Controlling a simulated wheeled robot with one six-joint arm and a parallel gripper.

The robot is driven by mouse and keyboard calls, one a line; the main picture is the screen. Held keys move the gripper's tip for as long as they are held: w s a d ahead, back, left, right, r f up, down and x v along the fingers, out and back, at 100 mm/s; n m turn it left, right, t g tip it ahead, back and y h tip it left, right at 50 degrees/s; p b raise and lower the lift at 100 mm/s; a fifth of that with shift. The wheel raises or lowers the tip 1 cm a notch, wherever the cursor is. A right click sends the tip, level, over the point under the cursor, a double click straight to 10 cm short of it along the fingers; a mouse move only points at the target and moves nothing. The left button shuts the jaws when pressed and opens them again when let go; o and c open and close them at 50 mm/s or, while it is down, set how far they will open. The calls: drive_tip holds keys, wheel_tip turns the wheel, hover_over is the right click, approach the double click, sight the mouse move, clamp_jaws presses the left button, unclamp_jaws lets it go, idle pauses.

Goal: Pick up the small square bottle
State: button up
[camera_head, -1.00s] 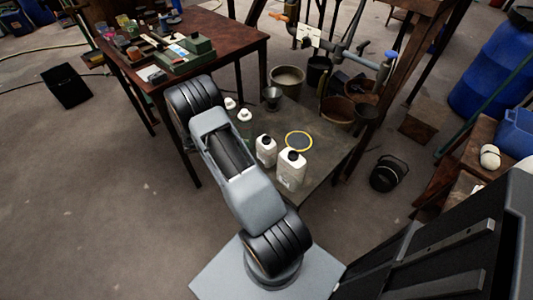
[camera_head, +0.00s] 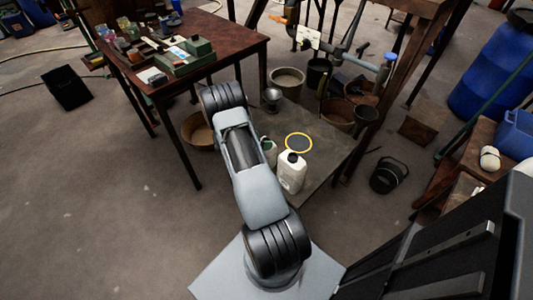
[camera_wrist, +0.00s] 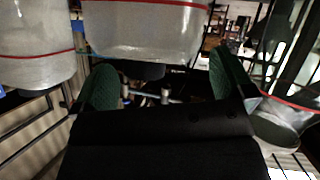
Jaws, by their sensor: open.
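My gripper (camera_wrist: 163,80) shows in the wrist view with its two green-padded fingers apart and nothing clasped. A pale translucent container (camera_wrist: 145,30) with a red line is just ahead, at the top of the picture between the fingers; I cannot tell which bottle it is. A second pale container (camera_wrist: 33,45) is at the upper left. In the head view a white square-sided bottle (camera_head: 291,173) with a black cap stands on the low platform. A smaller whitish bottle (camera_head: 270,152) stands left of it, partly behind my arm. My arm hides the gripper there.
A yellow ring (camera_head: 299,142) lies behind the white bottle. A funnel-like metal vessel (camera_head: 272,97), a bucket (camera_head: 286,82) and brown pots (camera_head: 338,112) stand farther back. A dark table (camera_head: 225,40) is at the left, with a brown basin (camera_head: 197,130) beneath it.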

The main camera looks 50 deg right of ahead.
drive_tip(key=shift+d+f, duration=0.1)
drive_tip(key=shift+d, duration=0.1)
drive_tip(key=shift+c, duration=0.3)
drive_tip(key=c, duration=1)
